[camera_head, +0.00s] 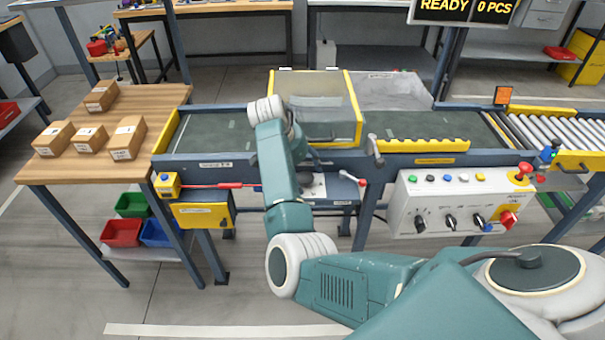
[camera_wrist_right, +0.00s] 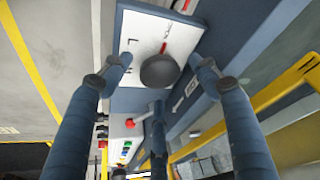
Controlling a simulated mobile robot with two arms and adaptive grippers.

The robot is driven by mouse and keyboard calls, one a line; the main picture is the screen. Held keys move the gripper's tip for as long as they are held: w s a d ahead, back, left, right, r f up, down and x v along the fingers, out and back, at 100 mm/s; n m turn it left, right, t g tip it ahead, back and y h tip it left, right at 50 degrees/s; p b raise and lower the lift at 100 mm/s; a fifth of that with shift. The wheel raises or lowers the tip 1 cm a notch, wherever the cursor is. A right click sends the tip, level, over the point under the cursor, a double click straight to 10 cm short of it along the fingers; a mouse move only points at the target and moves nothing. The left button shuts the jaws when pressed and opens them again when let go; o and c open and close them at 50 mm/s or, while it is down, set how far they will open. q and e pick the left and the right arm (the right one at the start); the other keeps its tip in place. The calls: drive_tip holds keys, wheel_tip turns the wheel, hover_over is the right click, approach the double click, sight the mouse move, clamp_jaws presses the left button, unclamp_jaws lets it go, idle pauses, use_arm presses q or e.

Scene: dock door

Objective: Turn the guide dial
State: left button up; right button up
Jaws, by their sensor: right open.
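The guide dial (camera_wrist_right: 160,71) is a dark round knob on a white plate (camera_wrist_right: 183,35) with a red pointer line and letter marks, seen in the wrist view. In the head view, the white plate (camera_head: 318,189) sits below the conveyor's front edge, partly hidden by my right arm. My right gripper (camera_wrist_right: 161,75) is open, with its blue-grey fingers spread around the dial. The fingertips look apart from the knob; a third finger is below it. In the head view my right gripper is mostly hidden behind its own arm. My left gripper is not in view.
A conveyor (camera_head: 225,133) with a clear yellow-framed guard (camera_head: 313,98) runs behind the arm. A crank handle (camera_head: 375,150) and a white control box (camera_head: 455,203) stand to the right. A red lever (camera_head: 217,186) is at left. Cardboard boxes (camera_head: 127,137) sit on a wooden table.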

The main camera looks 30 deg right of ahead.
drive_tip(key=shift+d+f, duration=0.1)
drive_tip(key=shift+f, duration=0.1)
drive_tip(key=c, duration=1.2)
drive_tip(key=shift+r+p, duration=0.1)
drive_tip(key=shift+p, duration=0.45)
drive_tip(key=n+t+p, duration=0.1)
drive_tip(key=n+p, duration=0.2)
drive_tip(key=p, duration=0.1)
drive_tip(key=n+t+y+p, duration=0.1)
drive_tip(key=n+p, duration=0.2)
drive_tip(key=p, duration=0.2)
drive_tip(key=n+t+y+p, duration=0.1)
drive_tip(key=n+p, duration=0.2)
drive_tip(key=p, duration=0.2)
drive_tip(key=shift+s+d+r, duration=0.25)
drive_tip(key=shift+s+d, duration=0.05)
drive_tip(key=shift+d, duration=0.05)
use_arm(q)
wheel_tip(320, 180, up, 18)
drive_tip(key=p, duration=0.3)
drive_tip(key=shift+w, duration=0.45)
use_arm(e)
drive_tip(key=shift+d+f+n+y, duration=0.15)
drive_tip(key=shift+n+y, duration=0.45)
drive_tip(key=shift+n, duration=1.2)
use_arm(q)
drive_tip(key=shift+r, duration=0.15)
use_arm(e)
drive_tip(key=shift+w, duration=0.1)
